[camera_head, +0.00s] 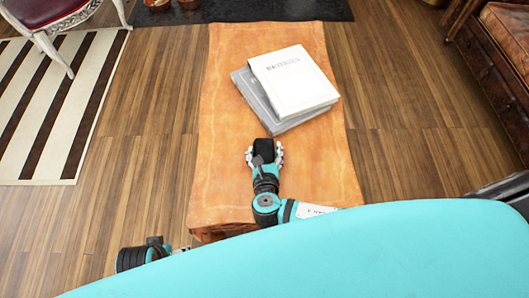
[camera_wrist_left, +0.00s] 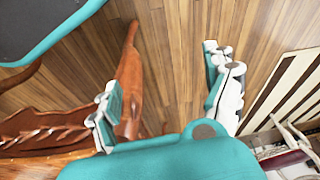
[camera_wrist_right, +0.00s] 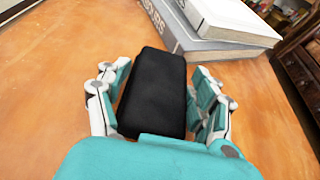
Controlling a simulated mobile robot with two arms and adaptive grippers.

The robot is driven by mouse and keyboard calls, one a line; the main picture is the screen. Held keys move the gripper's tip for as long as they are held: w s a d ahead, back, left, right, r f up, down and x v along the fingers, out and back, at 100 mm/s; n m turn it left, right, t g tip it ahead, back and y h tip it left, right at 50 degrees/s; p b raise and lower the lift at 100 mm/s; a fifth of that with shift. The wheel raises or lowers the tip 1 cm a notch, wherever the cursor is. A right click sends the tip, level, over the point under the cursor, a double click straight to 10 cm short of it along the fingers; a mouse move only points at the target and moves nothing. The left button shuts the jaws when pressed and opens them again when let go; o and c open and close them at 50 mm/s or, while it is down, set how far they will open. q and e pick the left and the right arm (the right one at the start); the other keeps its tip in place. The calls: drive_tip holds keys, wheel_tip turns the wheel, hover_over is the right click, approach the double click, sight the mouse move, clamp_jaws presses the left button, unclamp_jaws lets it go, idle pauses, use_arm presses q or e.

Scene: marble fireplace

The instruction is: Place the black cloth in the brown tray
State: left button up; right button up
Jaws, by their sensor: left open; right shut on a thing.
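The black cloth (camera_head: 264,145) is a dark, block-shaped bundle between the fingers of my right gripper (camera_head: 264,152), above the orange-brown table top. In the right wrist view the cloth (camera_wrist_right: 155,92) lies lengthwise between the two fingers, which are shut on it. I cannot tell whether it touches the table. My left gripper (camera_wrist_left: 160,68) is open and empty beside the table's near left side, below its top. In the head view my own teal body hides most of that arm. I cannot make out a brown tray in any view.
A white book (camera_head: 293,80) lies on a grey book (camera_head: 252,92) on the table (camera_head: 225,130), just beyond the right gripper. The table's left part is clear. A striped rug (camera_head: 62,110) and a chair (camera_head: 48,14) are at left, a brown leather-topped cabinet (camera_head: 505,75) at right.

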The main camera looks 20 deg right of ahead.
sight(265, 153)
drive_tip(key=shift+r, duration=0.1)
drive_tip(key=shift+r, duration=0.25)
wheel_tip(265, 153, up, 3)
drive_tip(key=shift+s+r+p, duration=0.1)
drive_tip(key=shift+s+p, duration=0.05)
drive_tip(key=shift+p, duration=0.85)
drive_tip(key=s+a, duration=0.1)
drive_tip(key=s, duration=0.4)
drive_tip(key=s+a+p, duration=0.1)
drive_tip(key=s+a, duration=0.1)
drive_tip(key=s, duration=0.3)
drive_tip(key=s+a+r, duration=0.1)
drive_tip(key=s, duration=0.4)
drive_tip(key=shift+a+p, duration=0.3)
drive_tip(key=shift+p, duration=0.1)
use_arm(q)
drive_tip(key=s+f, duration=0.4)
drive_tip(key=f, duration=0.8)
drive_tip(key=shift+s+a+g, duration=0.25)
drive_tip(key=shift+s+g, duration=0.05)
drive_tip(key=shift+g, duration=0.1)
use_arm(e)
drive_tip(key=shift+w, duration=0.1)
